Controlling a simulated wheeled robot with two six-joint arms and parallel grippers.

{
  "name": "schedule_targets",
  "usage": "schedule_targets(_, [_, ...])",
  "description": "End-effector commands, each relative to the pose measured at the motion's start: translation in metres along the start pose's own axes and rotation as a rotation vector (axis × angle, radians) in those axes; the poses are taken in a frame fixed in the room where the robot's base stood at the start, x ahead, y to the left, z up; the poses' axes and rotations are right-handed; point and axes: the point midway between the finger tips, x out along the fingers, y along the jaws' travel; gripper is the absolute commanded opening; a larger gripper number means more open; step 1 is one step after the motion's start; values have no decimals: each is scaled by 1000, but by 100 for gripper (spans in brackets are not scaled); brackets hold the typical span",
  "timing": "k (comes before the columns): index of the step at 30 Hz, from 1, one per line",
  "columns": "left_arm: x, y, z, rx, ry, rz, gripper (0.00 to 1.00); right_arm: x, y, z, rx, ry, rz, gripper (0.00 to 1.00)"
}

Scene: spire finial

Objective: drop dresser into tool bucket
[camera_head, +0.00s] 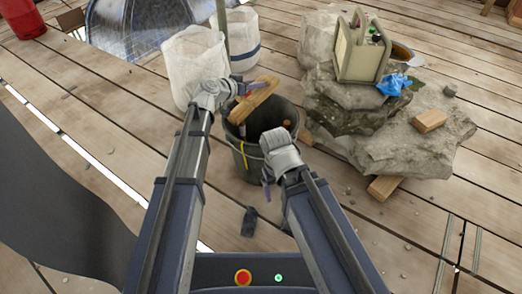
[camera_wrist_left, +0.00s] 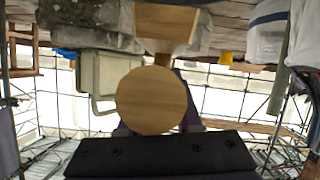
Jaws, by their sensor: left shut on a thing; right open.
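The dresser (camera_head: 256,99) is a long pale wooden piece, tilted above the back left part of the tool bucket's mouth. My left gripper (camera_head: 240,89) is shut on it. In the left wrist view a round wooden face (camera_wrist_left: 152,100), apparently the dresser's end, fills the middle and hides most of the fingers. The tool bucket (camera_head: 250,163) is dark grey with a yellow strip and stands on the planks. My right gripper (camera_head: 267,183) is open and low at the bucket's front right, with its arm hiding part of the wall.
Something orange (camera_head: 287,124) shows inside the bucket. White sacks (camera_head: 195,62) stand behind left. Rocky slabs (camera_head: 375,125) at right carry a beige case (camera_head: 362,52), a blue cloth (camera_head: 393,84) and a wooden block (camera_head: 430,121). A dark piece (camera_head: 249,221) lies on the floor in front.

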Motion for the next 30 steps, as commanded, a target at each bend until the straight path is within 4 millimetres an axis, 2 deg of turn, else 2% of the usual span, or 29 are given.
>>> schedule_targets(13, [19, -10, 46, 0, 0, 0, 0, 50, -5, -3, 0, 1, 0, 86])
schedule_targets(17, [21, -11, 51, 0, 1, 1, 0, 56, -6, -3, 0, 1, 0, 86])
schedule_targets(25, [21, -10, 50, 0, 0, 1, 0, 54, -5, -3, 0, 1, 0, 86])
schedule_targets(26, [21, -10, 50, 0, 0, 1, 37, 54, -5, -3, 0, 1, 0, 86])
schedule_targets(30, [21, -10, 50, 0, 0, 1, 52, 54, -5, -3, 0, 1, 0, 86])
